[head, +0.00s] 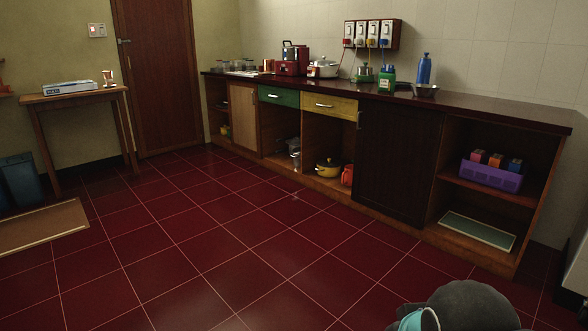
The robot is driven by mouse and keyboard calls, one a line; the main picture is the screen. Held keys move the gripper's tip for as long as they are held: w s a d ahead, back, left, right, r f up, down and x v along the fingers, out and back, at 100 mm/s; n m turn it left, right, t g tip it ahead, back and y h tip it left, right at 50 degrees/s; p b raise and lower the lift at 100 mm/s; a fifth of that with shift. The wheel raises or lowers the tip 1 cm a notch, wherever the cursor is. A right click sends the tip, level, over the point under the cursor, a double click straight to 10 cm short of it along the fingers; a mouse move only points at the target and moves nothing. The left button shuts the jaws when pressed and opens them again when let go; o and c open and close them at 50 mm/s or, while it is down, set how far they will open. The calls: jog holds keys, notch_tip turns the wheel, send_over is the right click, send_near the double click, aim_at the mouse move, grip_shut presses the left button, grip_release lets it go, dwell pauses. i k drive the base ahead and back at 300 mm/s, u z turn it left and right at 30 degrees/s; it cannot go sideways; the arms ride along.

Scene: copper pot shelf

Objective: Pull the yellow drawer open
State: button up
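The yellow drawer (343,108) is in the long counter along the back wall, right of the middle of the head view. It sits just under the dark countertop and looks shut, its front in line with the counter. A small light handle (324,106) is on its front. A green drawer (278,96) is directly to its left and also looks shut. My gripper is not in view. A rounded grey part of my arm shows at the bottom right, well away from the drawer.
An open bay with a yellow pot (328,168) and a red jug (347,176) is below the yellow drawer. A dark cabinet door (396,160) is to its right. The red tiled floor (230,240) before the counter is clear. A wooden table (75,99) stands at the left.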

aim_at(341, 107)
jog(key=u, duration=0.15)
jog(key=i, duration=4.05)
